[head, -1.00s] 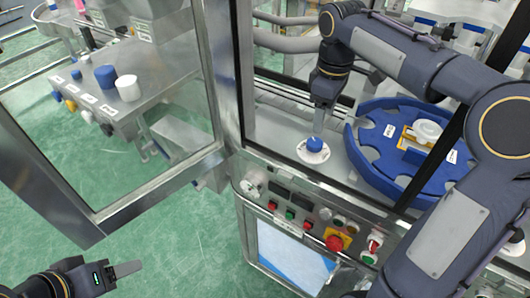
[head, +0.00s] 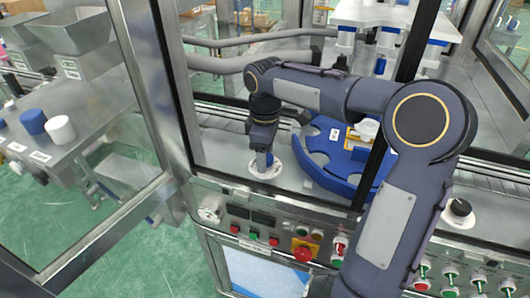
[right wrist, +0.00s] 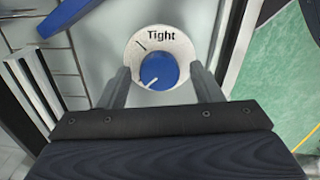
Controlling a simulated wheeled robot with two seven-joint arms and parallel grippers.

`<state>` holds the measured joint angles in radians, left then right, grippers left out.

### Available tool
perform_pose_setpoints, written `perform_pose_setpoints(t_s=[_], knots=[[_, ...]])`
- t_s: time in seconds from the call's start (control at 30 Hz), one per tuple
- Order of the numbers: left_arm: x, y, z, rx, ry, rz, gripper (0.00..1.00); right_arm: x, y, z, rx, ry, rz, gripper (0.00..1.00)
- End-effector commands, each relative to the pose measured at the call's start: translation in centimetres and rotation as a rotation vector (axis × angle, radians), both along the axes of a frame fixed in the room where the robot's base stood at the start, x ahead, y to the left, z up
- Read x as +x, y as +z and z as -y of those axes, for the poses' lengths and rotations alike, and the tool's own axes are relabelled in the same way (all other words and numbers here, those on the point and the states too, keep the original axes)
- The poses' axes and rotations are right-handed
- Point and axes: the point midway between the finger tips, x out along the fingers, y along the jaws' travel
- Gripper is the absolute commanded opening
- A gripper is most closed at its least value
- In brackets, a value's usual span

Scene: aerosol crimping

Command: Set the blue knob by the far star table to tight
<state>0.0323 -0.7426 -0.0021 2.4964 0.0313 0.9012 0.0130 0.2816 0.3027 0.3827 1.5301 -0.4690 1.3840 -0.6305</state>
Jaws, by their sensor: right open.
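The blue knob (right wrist: 159,70) sits on a round white dial plate (right wrist: 178,45) marked "Tight", with a short dark tick at its upper left. A white pointer mark on the knob faces the lower left in the right wrist view. My right gripper (right wrist: 160,80) is open, with one finger on each side of the knob; I cannot tell whether they touch it. In the head view my right gripper (head: 262,155) points down over the dial plate (head: 265,172) and partly hides the knob. The blue star table (head: 312,152) is just right of it. My left gripper is not in view.
A panel with a red emergency button (head: 302,253) lies in front of the knob. Another dark knob (head: 460,208) is at the right. The open glass door frame (head: 150,100) stands left, and the machine's posts stand close to my right arm.

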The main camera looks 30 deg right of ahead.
Motion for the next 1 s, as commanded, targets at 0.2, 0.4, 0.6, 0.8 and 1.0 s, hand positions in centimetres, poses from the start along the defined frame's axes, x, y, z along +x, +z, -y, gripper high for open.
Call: perform_pose_setpoints(t_s=[0.2,0.4,0.6,0.8,1.0], knots=[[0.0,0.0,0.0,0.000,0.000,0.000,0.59,0.0,0.0,0.0,0.000,0.000,0.000,0.41],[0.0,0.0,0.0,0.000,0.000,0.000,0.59,0.0,0.0,0.0,0.001,0.000,-0.001,0.15],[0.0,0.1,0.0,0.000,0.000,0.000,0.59,0.0,0.1,-0.1,0.001,-0.011,-0.001,0.14],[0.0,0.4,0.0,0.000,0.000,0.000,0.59,0.0,0.2,-0.1,0.001,-0.077,-0.001,0.14],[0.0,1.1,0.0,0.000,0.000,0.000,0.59,0.1,0.3,-0.1,0.000,-0.216,0.000,0.14]])
